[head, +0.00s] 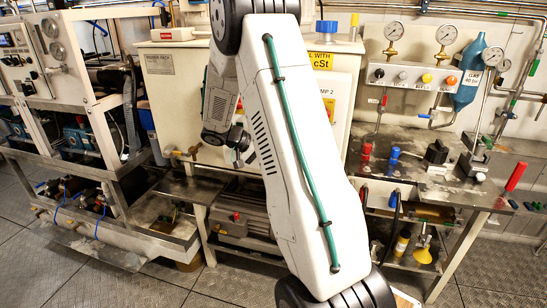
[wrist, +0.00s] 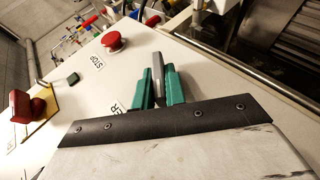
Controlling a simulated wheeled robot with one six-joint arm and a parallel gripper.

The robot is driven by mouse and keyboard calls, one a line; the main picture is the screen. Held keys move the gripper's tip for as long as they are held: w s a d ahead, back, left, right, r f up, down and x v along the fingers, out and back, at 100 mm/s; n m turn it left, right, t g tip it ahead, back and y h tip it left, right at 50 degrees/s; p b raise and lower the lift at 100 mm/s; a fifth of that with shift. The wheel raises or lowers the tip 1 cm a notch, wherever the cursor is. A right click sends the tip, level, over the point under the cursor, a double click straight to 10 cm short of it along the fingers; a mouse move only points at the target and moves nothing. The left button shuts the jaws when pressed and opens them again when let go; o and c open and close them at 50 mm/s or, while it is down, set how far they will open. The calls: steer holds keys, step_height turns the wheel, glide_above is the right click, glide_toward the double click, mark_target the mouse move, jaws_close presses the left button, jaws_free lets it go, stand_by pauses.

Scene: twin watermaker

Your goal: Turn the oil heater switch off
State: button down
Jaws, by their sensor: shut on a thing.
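In the wrist view, my gripper (wrist: 159,77) shows two green fingers closed around a grey switch lever (wrist: 158,68) on a white panel (wrist: 118,75). The lever stands up between the fingertips, and its base is hidden by my gripper. In the head view, my arm hides the fingertips and the switch.
A red mushroom button (wrist: 113,40) with a STOP label is near the fingers. A red rotary handle (wrist: 26,108) on a yellow plate is at the left. A small dark green knob (wrist: 73,78) lies between. The head view shows a workbench (head: 425,178) at the right.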

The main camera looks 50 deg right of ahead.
steer(key=g+h, duration=0.1)
steer(key=n+g+h, duration=0.1)
steer(key=g, duration=0.1)
steer(key=shift+a+f, duration=0.1)
steer(key=shift+f, duration=0.25)
steer(key=shift+f+n+g+h, duration=0.1)
steer(key=shift+n+g+h, duration=0.5)
steer(key=shift+g+h, duration=0.5)
steer(key=c, duration=1.4)
jaws_free()
steer(key=shift+c, duration=0.2)
steer(key=v, duration=0.7)
steer(key=shift+w+a, duration=0.25)
steer(key=shift+w, duration=0.05)
